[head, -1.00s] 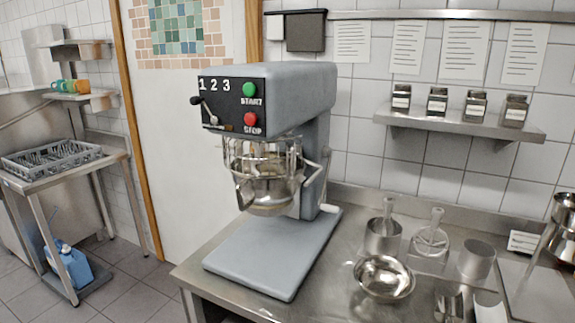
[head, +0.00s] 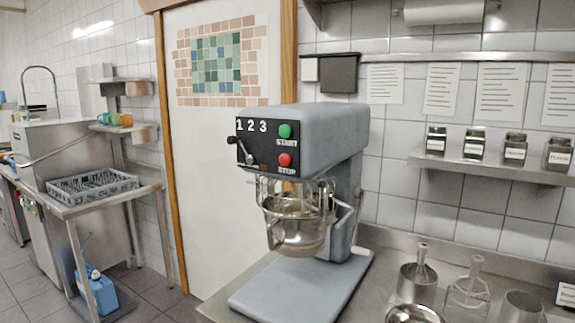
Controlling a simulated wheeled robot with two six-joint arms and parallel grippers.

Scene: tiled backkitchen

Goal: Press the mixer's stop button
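The grey mixer (head: 325,135) stands on a steel counter in the middle of the head view. Its black front panel (head: 262,150) carries the digits 1 2 3, a speed lever (head: 241,150), a green START button (head: 285,131) and, below that, the red STOP button (head: 285,160). The stop button is unobstructed. The mixer's steel bowl (head: 298,230) hangs under the head behind a wire guard (head: 325,197). Neither of my grippers is in view.
A shelf with several jars (head: 474,145) hangs on the right wall. A rack table with a grey dish rack (head: 92,187) stands at left.

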